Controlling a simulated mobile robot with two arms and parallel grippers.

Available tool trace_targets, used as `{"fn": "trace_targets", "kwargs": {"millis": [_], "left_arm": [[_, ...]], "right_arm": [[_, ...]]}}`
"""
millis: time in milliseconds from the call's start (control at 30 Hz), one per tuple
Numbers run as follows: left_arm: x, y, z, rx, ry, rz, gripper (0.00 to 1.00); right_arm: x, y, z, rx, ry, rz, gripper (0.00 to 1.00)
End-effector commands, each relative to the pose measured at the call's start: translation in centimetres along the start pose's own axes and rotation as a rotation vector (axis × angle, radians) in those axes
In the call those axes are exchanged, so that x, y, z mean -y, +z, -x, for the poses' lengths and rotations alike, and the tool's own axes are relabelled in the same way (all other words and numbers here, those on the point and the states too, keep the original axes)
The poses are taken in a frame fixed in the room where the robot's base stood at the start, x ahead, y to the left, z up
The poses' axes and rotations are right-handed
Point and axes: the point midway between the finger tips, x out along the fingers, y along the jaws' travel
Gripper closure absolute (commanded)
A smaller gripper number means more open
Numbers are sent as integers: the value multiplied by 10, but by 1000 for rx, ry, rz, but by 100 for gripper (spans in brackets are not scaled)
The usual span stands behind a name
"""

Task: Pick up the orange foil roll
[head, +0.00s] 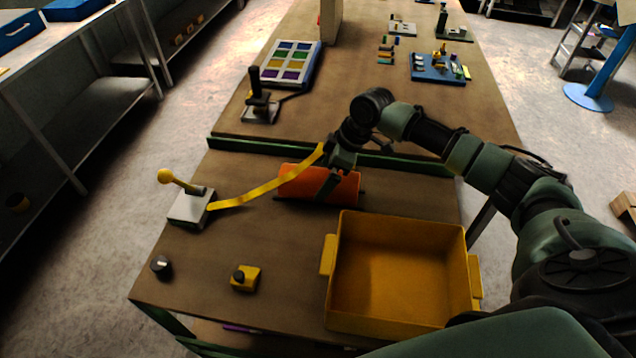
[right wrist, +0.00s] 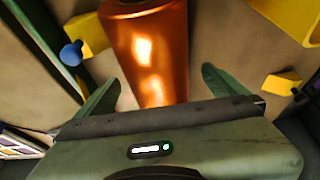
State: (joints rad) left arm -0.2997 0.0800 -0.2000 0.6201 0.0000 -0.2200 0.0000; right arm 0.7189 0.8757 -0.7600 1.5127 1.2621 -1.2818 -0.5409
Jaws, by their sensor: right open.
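The orange foil roll (head: 290,187) lies on its side on the near part of the brown workbench, behind the yellow bin. My right gripper (head: 330,182) is over the roll, pointing down, and hides part of it. In the right wrist view the shiny orange roll (right wrist: 150,50) runs up the picture between the two spread green fingers of the right gripper (right wrist: 162,78). Bench shows between the roll and the right-hand finger. The gripper is open; I cannot tell whether the left-hand finger touches the roll. My left gripper is not in view.
An empty yellow bin (head: 395,325) stands in front of the roll. A lever box (head: 190,207) is at left, with a yellow strip (head: 262,190) reaching toward my gripper. A black knob (head: 161,267) and yellow button box (head: 245,278) sit front left. A green rail (head: 260,148) crosses behind.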

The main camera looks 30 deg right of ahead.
Motion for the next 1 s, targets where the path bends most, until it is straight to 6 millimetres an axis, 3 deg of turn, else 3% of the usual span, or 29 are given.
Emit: {"fn": "trace_targets", "kwargs": {"millis": [233, 400, 667, 1000], "left_arm": [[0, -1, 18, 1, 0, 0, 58], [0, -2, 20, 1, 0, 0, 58], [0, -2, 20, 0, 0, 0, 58], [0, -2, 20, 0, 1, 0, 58]], "right_arm": [[-5, 2, -31, 2, -3, -3, 0], [-5, 2, -52, 1, 0, -1, 0], [-6, 3, -55, 1, 1, 0, 0], [-7, 1, -53, -4, 3, 1, 91]]}}
